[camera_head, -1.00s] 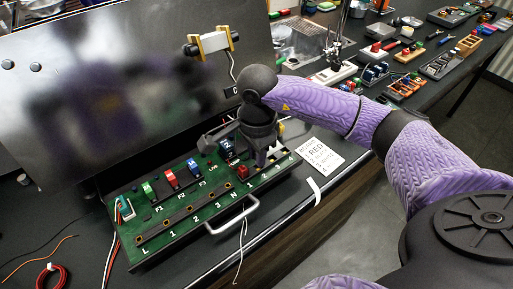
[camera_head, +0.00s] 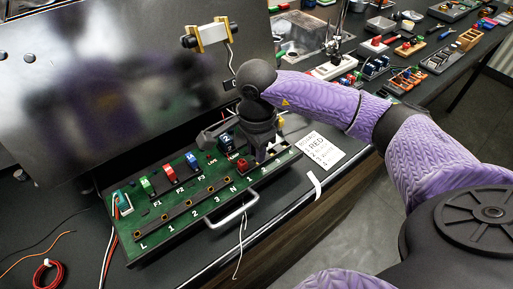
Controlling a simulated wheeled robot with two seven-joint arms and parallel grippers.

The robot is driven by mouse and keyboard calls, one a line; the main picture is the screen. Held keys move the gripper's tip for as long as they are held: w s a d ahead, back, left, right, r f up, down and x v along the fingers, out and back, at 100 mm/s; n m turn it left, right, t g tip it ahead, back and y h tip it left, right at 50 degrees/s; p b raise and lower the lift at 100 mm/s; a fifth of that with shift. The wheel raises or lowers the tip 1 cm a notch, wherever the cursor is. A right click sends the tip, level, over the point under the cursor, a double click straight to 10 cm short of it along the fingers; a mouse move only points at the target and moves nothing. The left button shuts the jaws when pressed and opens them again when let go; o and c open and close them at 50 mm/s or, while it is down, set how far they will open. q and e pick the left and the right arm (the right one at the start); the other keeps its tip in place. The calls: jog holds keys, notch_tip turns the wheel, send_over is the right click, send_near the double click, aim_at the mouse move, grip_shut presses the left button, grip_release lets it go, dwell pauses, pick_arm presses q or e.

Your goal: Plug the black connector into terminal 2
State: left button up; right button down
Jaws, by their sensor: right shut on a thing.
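The green terminal board (camera_head: 215,215) lies on the dark bench. It has labels L, 1, 2, 3, N along its front row and more numbers at its right end. My right gripper (camera_head: 262,157) points down over the right end of the board, just right of a red connector (camera_head: 242,164) seated there. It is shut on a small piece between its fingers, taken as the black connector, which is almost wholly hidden. I cannot tell whether that piece touches terminal 2. My left gripper is not in view.
A metal panel (camera_head: 130,70) stands behind the board. A handle (camera_head: 232,213) sticks out in front. A printed card (camera_head: 322,150) lies to the right. Loose wires (camera_head: 45,270) lie at the left. Several trays and parts fill the back right.

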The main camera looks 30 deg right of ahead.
jog(key=shift+f, duration=0.1)
dwell(0.3)
jog(key=shift+f+b, duration=0.2)
jog(key=shift+b, duration=0.1)
jog(key=shift+f+b, duration=0.35)
jog(key=shift+b, duration=0.05)
dwell(0.6)
jog(key=c, duration=0.5)
grip_release()
notch_tip(320, 180, up, 10)
jog(key=shift+r+p, duration=0.1)
jog(key=shift+p, duration=0.75)
